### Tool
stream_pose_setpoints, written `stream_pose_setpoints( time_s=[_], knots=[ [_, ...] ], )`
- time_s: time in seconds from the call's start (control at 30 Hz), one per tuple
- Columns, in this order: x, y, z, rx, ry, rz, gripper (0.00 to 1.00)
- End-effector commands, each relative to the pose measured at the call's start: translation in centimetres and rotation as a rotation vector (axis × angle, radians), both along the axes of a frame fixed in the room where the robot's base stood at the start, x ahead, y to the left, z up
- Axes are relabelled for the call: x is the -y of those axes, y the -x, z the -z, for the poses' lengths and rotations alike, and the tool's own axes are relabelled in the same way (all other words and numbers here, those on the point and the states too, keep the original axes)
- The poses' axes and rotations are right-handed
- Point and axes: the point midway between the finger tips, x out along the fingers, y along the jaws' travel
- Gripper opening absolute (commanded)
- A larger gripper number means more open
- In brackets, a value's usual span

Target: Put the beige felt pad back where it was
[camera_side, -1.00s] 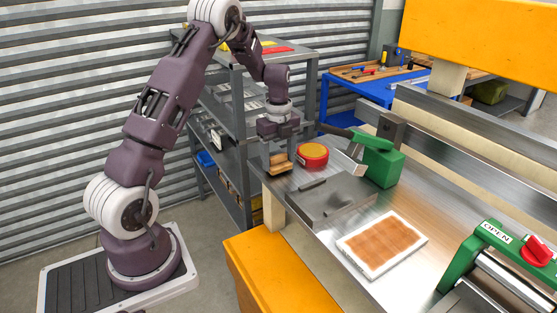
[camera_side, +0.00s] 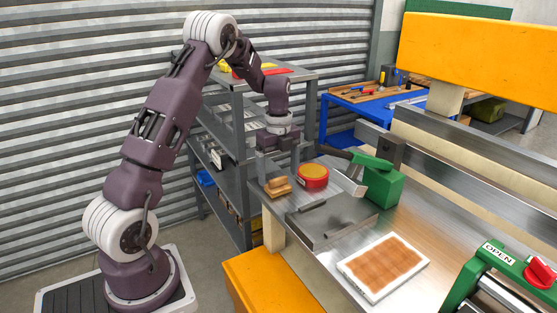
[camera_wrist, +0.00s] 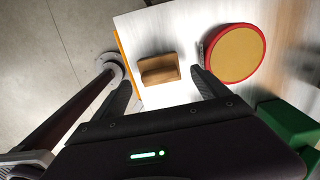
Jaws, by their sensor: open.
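A small tan block-like piece (camera_side: 277,188), which I take to be the beige felt pad, rests on the metal bench near its far left corner. It also shows in the wrist view (camera_wrist: 159,69), with a lighter top edge and browner face. My gripper (camera_side: 278,166) points down just above it, open, with nothing held. In the wrist view the two fingertips (camera_wrist: 161,82) stand apart on either side of the pad, with gaps visible on both sides.
A round red tin with a tan top (camera_side: 313,176) stands close to the right finger. A green lever tool (camera_side: 382,185) stands right of it. A grey metal plate (camera_side: 335,222) and a white-bordered brown panel (camera_side: 386,267) lie nearer. The bench edge is close on the left.

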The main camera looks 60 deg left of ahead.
Motion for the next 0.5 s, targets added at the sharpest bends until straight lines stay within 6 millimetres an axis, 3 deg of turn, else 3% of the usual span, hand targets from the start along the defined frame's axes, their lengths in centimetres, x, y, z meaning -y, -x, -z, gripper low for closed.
stream_pose_setpoints(
  time_s=[0.2, 0.4, 0.5],
  knots=[
    [0.0, -0.1, -6.0, 0.005, -0.003, 0.001, 0.85],
    [0.1, 0.0, -8.9, 0.004, -0.002, -0.004, 0.85],
    [2.1, 0.5, -11.2, 0.033, -0.008, -0.087, 0.85]
  ],
)
